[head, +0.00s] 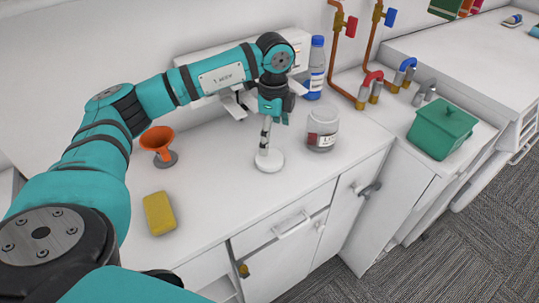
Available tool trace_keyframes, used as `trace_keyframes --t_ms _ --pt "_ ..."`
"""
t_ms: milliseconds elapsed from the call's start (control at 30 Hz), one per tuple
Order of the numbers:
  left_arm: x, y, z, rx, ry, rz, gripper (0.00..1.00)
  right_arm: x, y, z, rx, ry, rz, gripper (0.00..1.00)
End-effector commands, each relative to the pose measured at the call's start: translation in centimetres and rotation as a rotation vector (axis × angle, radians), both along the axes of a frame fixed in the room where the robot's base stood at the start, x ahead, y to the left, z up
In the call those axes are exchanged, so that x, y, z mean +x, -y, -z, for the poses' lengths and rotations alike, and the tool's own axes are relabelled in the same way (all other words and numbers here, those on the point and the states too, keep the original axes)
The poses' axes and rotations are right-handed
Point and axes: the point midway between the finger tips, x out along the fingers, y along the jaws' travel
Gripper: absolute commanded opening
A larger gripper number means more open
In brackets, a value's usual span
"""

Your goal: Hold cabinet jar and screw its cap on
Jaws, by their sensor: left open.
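The cabinet jar (322,131) is a clear, greyish jar with a label, standing upright on the white counter. A round white disc (274,163), which looks like the cap, lies flat on the counter to the left of the jar. My left gripper (266,143) points down right over the disc, with its fingers open. I cannot tell whether the fingertips touch the disc. The gripper is apart from the jar. My right gripper is not in view.
An orange funnel (158,141) and a yellow sponge (159,213) are on the left of the counter. A blue-capped bottle (316,70) stands behind the jar. Copper pipes (333,60) with valves and a green lidded box (440,130) are at right. The counter's front is clear.

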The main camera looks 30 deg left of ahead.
Motion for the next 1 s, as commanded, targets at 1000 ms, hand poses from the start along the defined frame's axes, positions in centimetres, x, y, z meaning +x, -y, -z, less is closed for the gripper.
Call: trace_keyframes --t_ms 1000 --pt "-0.3 -0.2 7.8 0.000 -0.001 -0.001 1.00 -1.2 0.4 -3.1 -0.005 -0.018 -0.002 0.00"
